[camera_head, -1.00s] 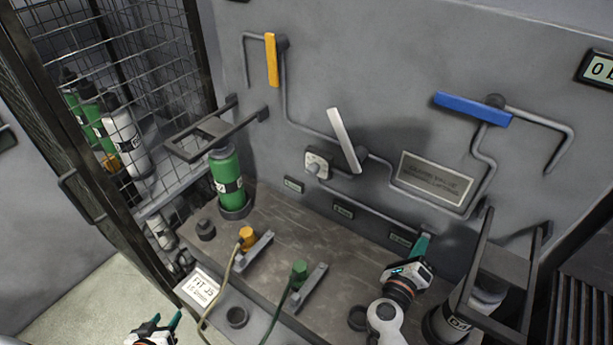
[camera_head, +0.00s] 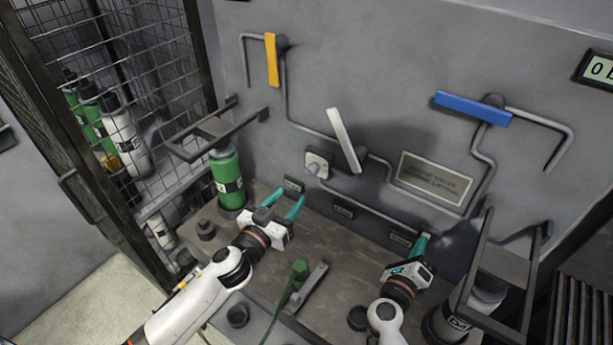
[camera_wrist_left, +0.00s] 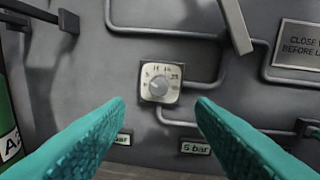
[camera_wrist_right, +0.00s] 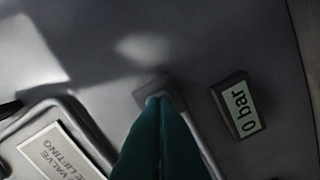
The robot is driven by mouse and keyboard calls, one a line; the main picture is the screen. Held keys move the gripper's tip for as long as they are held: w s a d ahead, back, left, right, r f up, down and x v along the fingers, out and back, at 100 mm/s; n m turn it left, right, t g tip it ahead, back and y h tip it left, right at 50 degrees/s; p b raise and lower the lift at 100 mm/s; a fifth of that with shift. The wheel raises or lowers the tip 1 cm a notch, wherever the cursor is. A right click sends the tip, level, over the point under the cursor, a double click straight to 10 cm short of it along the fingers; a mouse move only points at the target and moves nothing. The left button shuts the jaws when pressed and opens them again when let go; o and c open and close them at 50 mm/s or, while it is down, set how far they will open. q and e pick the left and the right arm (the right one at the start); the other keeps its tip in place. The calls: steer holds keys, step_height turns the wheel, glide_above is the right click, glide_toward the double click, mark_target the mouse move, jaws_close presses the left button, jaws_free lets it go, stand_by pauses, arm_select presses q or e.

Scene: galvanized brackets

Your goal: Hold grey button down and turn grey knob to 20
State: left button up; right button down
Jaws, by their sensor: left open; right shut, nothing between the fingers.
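The grey knob (camera_head: 317,168) sits on a pale square dial plate on the grey wall panel. In the left wrist view the knob (camera_wrist_left: 159,86) lies straight ahead between the fingers; its setting is too small to read. My left gripper (camera_head: 285,202) is open and empty, below and left of the knob, apart from it. My right gripper (camera_head: 422,243) is shut with nothing between its fingers, its tips at the wall panel. In the right wrist view the tips (camera_wrist_right: 158,101) cover part of a small dark grey block (camera_wrist_right: 146,88), likely the grey button; I cannot tell if it is pressed.
A white lever (camera_head: 343,140) hangs just right of the knob. A yellow lever (camera_head: 271,60) and a blue lever (camera_head: 472,108) are higher. A "0 bar" display (camera_wrist_right: 238,105) is beside the right tips. A green cylinder (camera_head: 227,178) stands left; a green plug (camera_head: 299,269) is below.

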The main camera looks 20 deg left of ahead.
mark_target(309, 173)
arm_select(q)
steer(key=x, duration=0.9)
steer(key=shift+w+d, duration=0.1)
steer(key=shift+w, duration=0.15)
